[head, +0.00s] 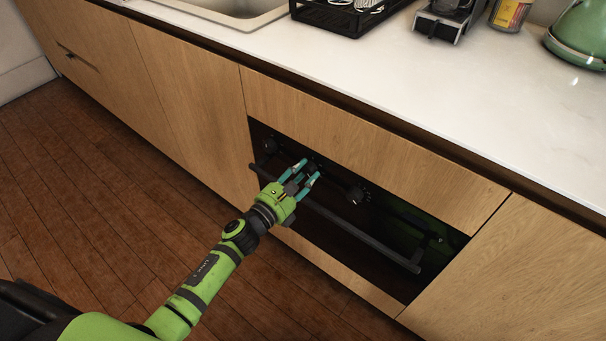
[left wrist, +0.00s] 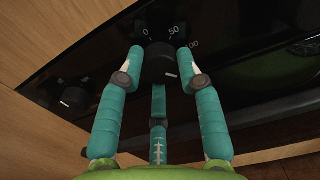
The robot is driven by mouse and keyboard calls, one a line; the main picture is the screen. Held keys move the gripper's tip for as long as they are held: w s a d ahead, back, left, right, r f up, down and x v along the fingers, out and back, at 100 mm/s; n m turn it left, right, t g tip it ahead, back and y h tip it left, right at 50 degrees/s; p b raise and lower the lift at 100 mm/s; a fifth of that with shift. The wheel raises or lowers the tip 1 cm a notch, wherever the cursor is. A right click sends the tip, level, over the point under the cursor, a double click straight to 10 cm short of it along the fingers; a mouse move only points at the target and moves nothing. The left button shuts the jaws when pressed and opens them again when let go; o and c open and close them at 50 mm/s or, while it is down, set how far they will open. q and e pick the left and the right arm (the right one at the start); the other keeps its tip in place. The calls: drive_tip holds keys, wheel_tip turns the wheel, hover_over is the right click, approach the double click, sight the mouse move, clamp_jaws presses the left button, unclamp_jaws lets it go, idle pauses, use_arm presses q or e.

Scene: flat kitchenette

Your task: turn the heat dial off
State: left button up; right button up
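The oven panel carries black dials. The heat dial (left wrist: 158,66), with 0, 50 and 100 printed around it, is in the middle of the left wrist view. A white mark on its face sits toward its lower right, not at the 0. My left gripper (head: 310,169) is at the panel in the head view. In the left wrist view its teal fingers (left wrist: 160,58) stand on both sides of the dial, with a third finger below. They are spread apart; I cannot tell whether they touch it. In the head view the gripper partly hides this dial. My right gripper is not in view.
The oven's handle bar (head: 350,228) runs below the dials, close under my gripper. The white counter (head: 420,80) overhangs above. Open wooden floor (head: 90,190) lies to the left.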

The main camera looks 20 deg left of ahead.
use_arm(q)
drive_tip(key=shift+f, duration=0.25)
idle(0.6)
